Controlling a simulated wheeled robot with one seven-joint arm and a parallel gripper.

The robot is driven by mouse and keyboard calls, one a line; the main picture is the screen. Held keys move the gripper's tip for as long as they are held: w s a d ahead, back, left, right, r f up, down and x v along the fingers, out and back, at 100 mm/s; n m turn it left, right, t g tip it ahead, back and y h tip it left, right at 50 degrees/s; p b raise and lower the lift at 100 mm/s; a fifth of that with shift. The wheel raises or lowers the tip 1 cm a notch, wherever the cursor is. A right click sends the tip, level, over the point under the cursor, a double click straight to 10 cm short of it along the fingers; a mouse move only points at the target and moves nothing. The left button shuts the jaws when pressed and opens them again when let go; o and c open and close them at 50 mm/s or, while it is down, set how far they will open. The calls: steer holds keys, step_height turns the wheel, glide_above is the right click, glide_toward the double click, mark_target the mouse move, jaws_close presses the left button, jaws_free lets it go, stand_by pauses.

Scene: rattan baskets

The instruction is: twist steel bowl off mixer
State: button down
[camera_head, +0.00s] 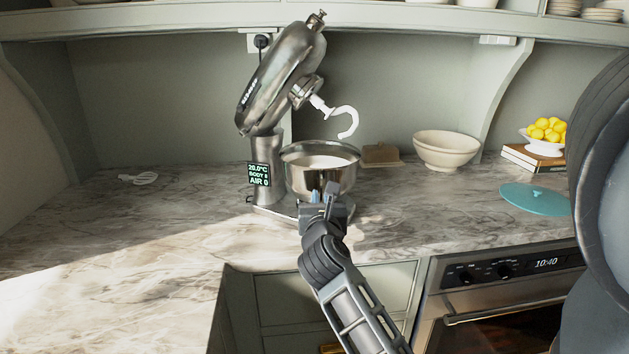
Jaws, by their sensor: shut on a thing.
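The steel mixer (280,85) stands on the marble counter with its head tilted up and a white dough hook (345,122) hanging out to the right. The steel bowl (308,181) sits upright on the mixer's base (262,209), below the raised head, with pale contents inside. My gripper (324,194) is at the near side of the bowl, shut on it low on its front wall. My gripper and wrist hide the lower front of the bowl and part of the base.
A cream bowl (446,150) and a small wooden block (381,156) stand behind to the right. A teal lid (535,198) and a dish of lemons (544,134) are further right. A whisk (139,178) lies left. The oven (510,300) is below the counter's front edge.

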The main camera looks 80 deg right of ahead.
steer(key=shift+s+d+r+n+t+p, duration=0.15)
steer(key=shift+s+n+t+p, duration=0.4)
steer(key=shift+p, duration=0.7)
steer(key=shift+s+y, duration=0.25)
steer(key=shift+y, duration=0.05)
steer(key=shift+s+d+n+t, duration=0.3)
steer(key=shift+s+n+t, duration=0.25)
steer(key=shift+t, duration=0.4)
steer(key=shift+s+y, duration=0.15)
steer(key=shift+y, duration=0.15)
steer(key=shift+s+d+n+t+y, duration=0.3)
steer(key=shift+s+d+n+t, duration=0.1)
steer(key=shift+s+t, duration=0.25)
steer(key=shift+w, duration=0.1)
